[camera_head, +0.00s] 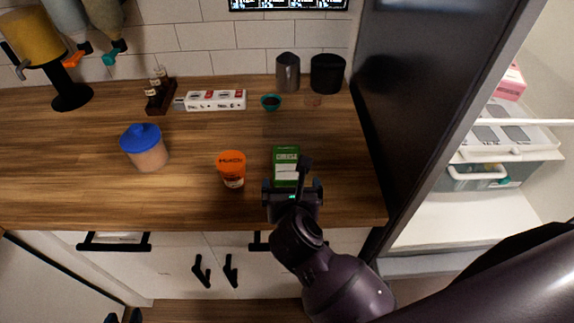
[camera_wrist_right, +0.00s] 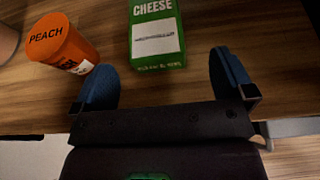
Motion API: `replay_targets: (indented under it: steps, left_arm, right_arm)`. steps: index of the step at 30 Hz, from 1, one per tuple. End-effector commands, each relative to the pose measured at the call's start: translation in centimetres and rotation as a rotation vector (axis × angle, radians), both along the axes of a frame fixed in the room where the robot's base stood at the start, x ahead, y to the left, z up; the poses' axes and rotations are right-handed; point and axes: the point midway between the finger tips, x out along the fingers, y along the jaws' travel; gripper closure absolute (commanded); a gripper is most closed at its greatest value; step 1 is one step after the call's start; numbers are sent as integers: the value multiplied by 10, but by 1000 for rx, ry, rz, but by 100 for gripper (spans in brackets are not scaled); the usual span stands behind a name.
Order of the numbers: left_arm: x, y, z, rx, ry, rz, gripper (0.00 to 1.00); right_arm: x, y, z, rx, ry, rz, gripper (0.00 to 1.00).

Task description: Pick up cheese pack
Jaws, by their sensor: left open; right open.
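The cheese pack (camera_head: 286,152) is a green box with a white label near the front edge of the wooden counter. It shows with "CHEESE" lettering in the right wrist view (camera_wrist_right: 156,38). My right gripper (camera_head: 293,189) is open and empty at the counter-front side of the pack, partly covering its lower end in the head view. In the right wrist view the blue fingers of the gripper (camera_wrist_right: 163,74) are spread wide, with the pack just beyond and between them, apparently not touched. My left gripper (camera_head: 123,317) shows only as dark tips at the bottom edge, away from the counter.
An orange peach container (camera_head: 232,168) stands close left of the pack, also in the right wrist view (camera_wrist_right: 63,42). A blue-lidded jar (camera_head: 145,150) is farther left. A teal bowl (camera_head: 271,102) and metal pitcher (camera_head: 288,72) stand behind. The open fridge door (camera_head: 420,110) bounds the right.

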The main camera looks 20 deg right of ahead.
Motion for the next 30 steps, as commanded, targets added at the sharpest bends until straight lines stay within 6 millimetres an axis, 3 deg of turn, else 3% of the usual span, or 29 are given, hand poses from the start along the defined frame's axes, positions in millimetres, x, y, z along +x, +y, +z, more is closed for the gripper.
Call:
replay_targets:
  steps: [21, 30]
  left_arm:
    - [0, 1, 4, 2, 0, 0, 57]
    - [0, 1, 4, 2, 0, 0, 57]
  right_arm:
    - [65, -12, -27, -5, -1, 1, 0]
    - [69, -13, -29, -3, 0, 1, 0]
